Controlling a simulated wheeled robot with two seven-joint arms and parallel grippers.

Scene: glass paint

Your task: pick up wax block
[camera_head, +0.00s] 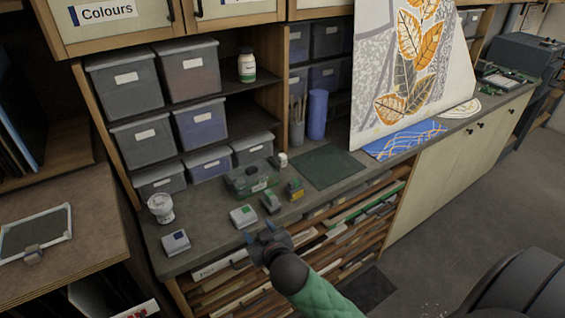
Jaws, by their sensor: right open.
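Several small blocks or boxes lie on the grey counter (205,255); I cannot tell for sure which one is the wax block. They are a yellow-and-orange one (295,189), a dark grey one with a green patch (270,203), a whitish one with a green patch (243,217) and a whitish one with a blue patch (176,241). My right gripper (261,233) is open and looks empty, at the counter's front edge, just in front of the whitish green-patched block. It appears apart from the blocks. My left gripper is not in view.
A clear lidded box (251,179), a small white item (282,159) and a clear cup (160,208) stand on the counter. A dark green mat (327,166) lies right of the blocks. Shelves of grey bins (142,142) rise behind. A leaf-patterned panel (411,75) stands farther right.

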